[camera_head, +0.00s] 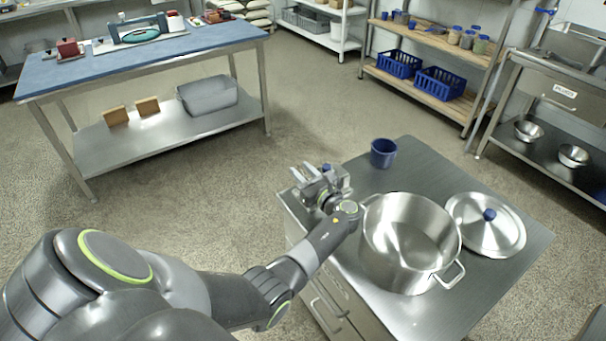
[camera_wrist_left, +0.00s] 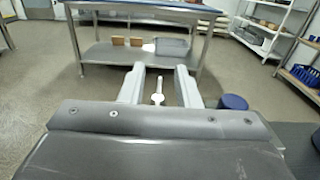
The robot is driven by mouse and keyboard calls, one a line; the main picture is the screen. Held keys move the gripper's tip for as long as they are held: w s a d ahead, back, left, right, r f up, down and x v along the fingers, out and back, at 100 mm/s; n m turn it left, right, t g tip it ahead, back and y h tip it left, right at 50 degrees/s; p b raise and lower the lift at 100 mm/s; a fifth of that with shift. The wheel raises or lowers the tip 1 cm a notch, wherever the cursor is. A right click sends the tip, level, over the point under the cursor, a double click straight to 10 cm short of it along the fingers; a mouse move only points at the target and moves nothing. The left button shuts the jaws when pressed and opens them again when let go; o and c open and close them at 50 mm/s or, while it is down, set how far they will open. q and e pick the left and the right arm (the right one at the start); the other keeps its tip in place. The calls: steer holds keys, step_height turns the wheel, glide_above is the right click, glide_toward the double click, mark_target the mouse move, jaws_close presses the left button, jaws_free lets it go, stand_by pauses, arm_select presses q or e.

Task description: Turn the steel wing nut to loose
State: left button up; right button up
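My left gripper (camera_head: 303,171) is at the left back edge of the steel worktop, pointing away from me. In the left wrist view its two pale fingers (camera_wrist_left: 160,85) are apart, with a gap on each side of a small bright steel piece between them. This piece, a thin upright stem with a rounded lower part, seems to be the wing nut (camera_wrist_left: 157,97); I cannot make out its wings clearly. In the head view my gripper and wrist hide it. A round blue part (camera_wrist_left: 232,102) shows just right of the fingers. My right gripper is not in view.
A large steel pot (camera_head: 408,278) stands on the worktop right of my left forearm. A blue-topped table (camera_head: 60,75) stands across open floor.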

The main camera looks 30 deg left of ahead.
arm_select(q)
step_height(320, 180, up, 9)
steer(key=shift+f+p, duration=0.1)
steer(key=shift+p, duration=0.4)
